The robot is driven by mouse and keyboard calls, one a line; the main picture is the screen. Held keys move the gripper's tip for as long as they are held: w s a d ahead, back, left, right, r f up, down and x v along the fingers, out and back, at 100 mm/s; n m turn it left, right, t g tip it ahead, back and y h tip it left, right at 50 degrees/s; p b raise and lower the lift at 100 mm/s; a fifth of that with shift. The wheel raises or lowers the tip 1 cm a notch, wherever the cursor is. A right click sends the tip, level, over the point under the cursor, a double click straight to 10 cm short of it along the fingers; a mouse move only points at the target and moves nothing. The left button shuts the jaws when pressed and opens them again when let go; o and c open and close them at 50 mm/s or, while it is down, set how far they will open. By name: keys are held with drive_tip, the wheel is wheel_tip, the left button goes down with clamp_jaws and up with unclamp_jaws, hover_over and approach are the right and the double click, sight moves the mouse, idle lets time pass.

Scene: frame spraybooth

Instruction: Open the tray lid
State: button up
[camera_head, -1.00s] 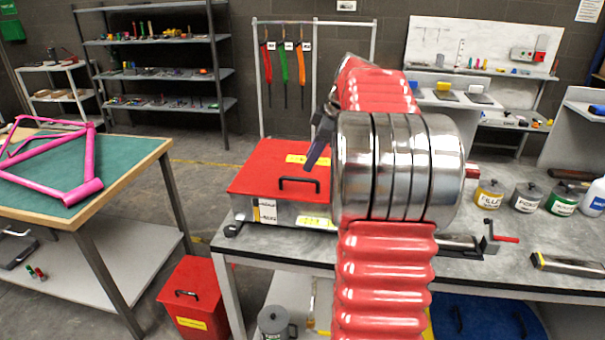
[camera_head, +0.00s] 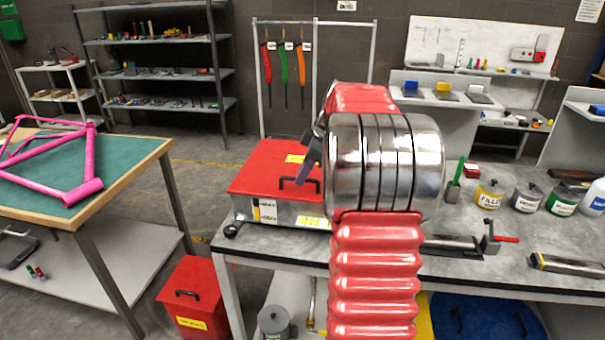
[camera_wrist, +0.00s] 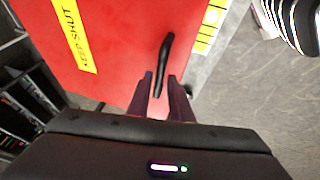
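The tray is a low metal box with a flat red lid (camera_head: 262,165) on the grey bench, left of my arm in the head view. The lid lies flat and shut on the box, with a black bar handle (camera_head: 299,183) near its front edge. In the wrist view the red lid (camera_wrist: 110,50) fills the upper left, and the handle (camera_wrist: 163,62) stands just beyond my fingertips. My gripper (camera_wrist: 160,85) is open, its two dark fingers apart, with the handle's near end between or just above the tips. Contact cannot be told. In the head view my arm hides part of the lid.
The grey bench (camera_head: 460,215) holds several labelled pots (camera_head: 489,194), a metal cylinder with a red-handled clamp (camera_head: 497,238) and a green brush (camera_head: 454,183) on the right. A red bin (camera_head: 193,297) stands on the floor at left. A pink frame (camera_head: 75,175) lies on the green table.

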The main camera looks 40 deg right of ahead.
clamp_jaws()
